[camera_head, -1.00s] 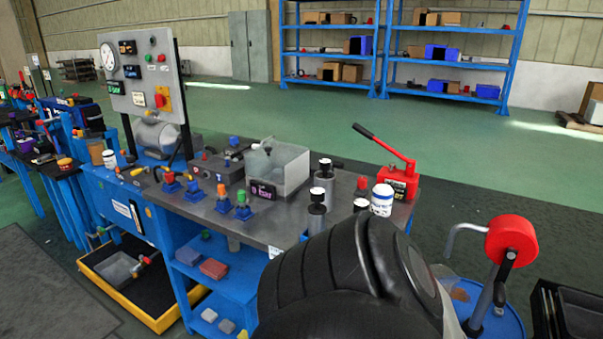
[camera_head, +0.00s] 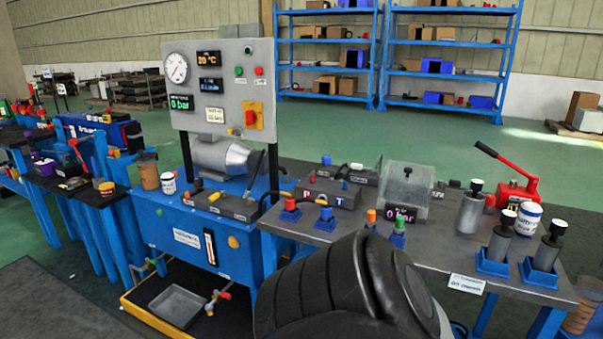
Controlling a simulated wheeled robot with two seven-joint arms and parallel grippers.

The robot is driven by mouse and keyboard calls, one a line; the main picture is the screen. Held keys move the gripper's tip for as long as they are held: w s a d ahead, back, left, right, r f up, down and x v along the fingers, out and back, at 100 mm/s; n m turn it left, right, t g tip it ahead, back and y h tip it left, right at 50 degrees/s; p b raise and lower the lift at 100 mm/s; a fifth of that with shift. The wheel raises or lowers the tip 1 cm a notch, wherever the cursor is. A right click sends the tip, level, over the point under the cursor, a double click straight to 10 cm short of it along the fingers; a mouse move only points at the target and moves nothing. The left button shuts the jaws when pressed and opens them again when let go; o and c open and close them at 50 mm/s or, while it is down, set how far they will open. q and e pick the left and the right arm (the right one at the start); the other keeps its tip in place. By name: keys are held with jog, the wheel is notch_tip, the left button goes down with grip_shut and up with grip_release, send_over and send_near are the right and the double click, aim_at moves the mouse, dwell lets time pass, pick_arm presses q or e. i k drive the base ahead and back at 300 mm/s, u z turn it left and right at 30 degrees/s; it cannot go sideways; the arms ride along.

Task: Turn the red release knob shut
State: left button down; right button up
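A red hand pump (camera_head: 517,193) with a long black-gripped lever stands at the back right of the grey bench top. A small red part (camera_head: 490,200) shows at the left of its base, partly behind a metal cylinder. It is too small to tell whether this is the release knob or how far it is turned. Neither gripper is in view. A large black ribbed part of my own body fills the bottom middle and hides the front of the bench.
Metal cylinders with black knobs (camera_head: 471,208) and a white jar (camera_head: 527,219) stand in front of the pump. A clear box (camera_head: 407,188) is left of them. A gauge panel (camera_head: 222,90) rises on the left. Blue shelves (camera_head: 381,50) stand far behind, across open green floor.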

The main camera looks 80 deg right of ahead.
aim_at(491, 198)
jog(key=z, duration=2.4)
